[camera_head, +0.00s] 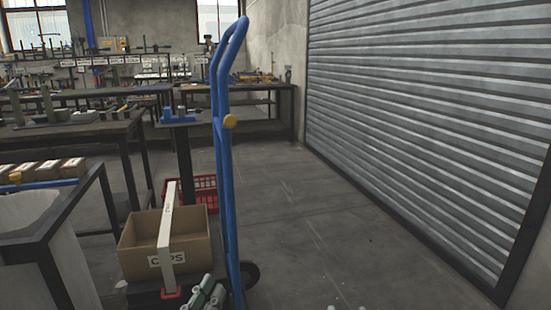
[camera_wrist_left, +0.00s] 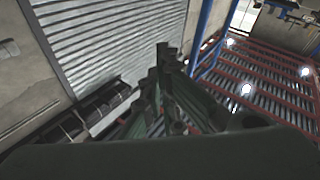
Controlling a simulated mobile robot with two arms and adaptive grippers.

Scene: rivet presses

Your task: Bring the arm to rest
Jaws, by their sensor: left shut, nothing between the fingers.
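My left gripper (camera_head: 205,294) shows at the bottom edge of the head view as grey-green linkage, beside the blue hand truck's upright and cut off by the frame. In the left wrist view, its dark green fingers (camera_wrist_left: 163,62) are closed together with nothing between them. They point toward a grey slatted shutter and touch nothing that I can make out. Two small pale tips (camera_head: 346,308) at the bottom edge right of centre may be my right gripper; too little shows to tell its state.
A blue hand truck (camera_head: 222,130) stands close in front, next to an open cardboard box (camera_head: 138,245) with a caps label. A red crate (camera_head: 205,190) sits behind. Workbenches (camera_head: 70,130) fill the left. The floor (camera_head: 340,240) is clear toward the roller shutter (camera_head: 430,110).

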